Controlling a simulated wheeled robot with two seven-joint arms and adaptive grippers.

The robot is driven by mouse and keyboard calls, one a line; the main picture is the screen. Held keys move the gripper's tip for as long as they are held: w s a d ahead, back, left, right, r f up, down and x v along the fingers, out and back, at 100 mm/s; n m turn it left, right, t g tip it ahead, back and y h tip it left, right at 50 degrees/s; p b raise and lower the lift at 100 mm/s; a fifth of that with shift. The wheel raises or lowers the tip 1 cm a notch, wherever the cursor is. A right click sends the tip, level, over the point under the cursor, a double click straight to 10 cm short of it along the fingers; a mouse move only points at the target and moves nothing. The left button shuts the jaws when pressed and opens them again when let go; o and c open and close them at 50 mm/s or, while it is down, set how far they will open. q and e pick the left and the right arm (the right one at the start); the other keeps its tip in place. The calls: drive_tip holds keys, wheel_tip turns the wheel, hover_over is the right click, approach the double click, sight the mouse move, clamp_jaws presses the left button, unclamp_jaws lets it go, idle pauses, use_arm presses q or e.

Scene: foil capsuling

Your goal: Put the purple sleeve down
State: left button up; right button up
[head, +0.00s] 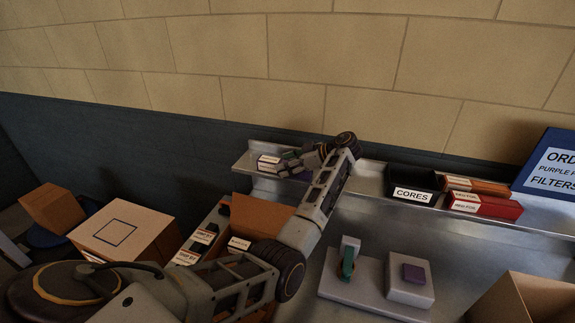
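My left arm reaches across the picture to the back shelf. Its gripper (293,164) is low over the left end of the shelf, small and partly covered by its own links. A small box with a white label and a dark, purplish side (268,162) is right at the fingertips; it may be the purple sleeve. I cannot tell whether the fingers hold it or only sit beside it, nor whether it touches the shelf. A purple block (414,273) sits on a pale pedestal below the shelf. My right gripper is not in view.
The metal shelf (368,180) carries a black CORES bin (411,190), red and orange boxes (486,206) and a blue-framed sign (553,165). A fixture with a green part (347,262) stands below. Cardboard boxes (125,232) and a bin of labelled boxes (205,235) are at left.

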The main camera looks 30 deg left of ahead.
use_arm(q)
drive_tip(key=shift+r, duration=0.1)
idle(0.3)
drive_tip(key=shift+r, duration=0.15)
drive_tip(key=shift+d, duration=0.35)
drive_tip(key=b+v, duration=0.2)
drive_tip(key=v, duration=0.5)
drive_tip(key=shift+a, duration=0.1)
drive_tip(key=shift+v, duration=2.25)
